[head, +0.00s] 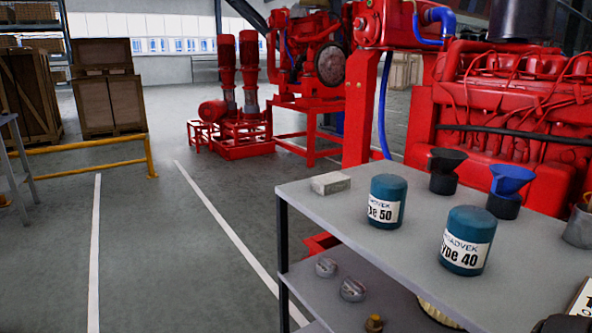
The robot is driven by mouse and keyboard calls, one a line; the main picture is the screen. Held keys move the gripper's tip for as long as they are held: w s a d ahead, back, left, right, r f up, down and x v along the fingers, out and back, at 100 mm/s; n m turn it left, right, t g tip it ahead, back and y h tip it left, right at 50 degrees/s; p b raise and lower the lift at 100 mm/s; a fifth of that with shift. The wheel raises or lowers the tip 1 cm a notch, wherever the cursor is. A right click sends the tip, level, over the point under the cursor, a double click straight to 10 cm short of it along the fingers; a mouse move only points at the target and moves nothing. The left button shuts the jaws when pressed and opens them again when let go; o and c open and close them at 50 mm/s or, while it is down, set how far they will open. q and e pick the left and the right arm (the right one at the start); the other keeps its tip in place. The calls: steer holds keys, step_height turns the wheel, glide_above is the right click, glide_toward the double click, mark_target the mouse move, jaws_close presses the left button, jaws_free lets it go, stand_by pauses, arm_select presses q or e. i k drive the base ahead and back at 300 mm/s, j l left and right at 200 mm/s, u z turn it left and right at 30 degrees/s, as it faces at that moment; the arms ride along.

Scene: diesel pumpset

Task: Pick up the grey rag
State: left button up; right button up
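A small light-grey folded block that looks like the grey rag (330,183) lies flat on the grey top of the cart (345,235), near its far left corner. Nothing covers it, and a teal canister marked 50 (387,202) stands just to its right. Neither of my grippers shows in the head view.
Round metal parts (352,290) lie on the lower shelf. A red engine (510,100) stands behind. Floor to the left is open.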

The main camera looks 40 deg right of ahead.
mark_target(335, 183)
steer(key=i+z, duration=0.1)
steer(key=i, duration=0.7)
steer(key=i+j+z, duration=0.15)
steer(key=i, duration=0.7)
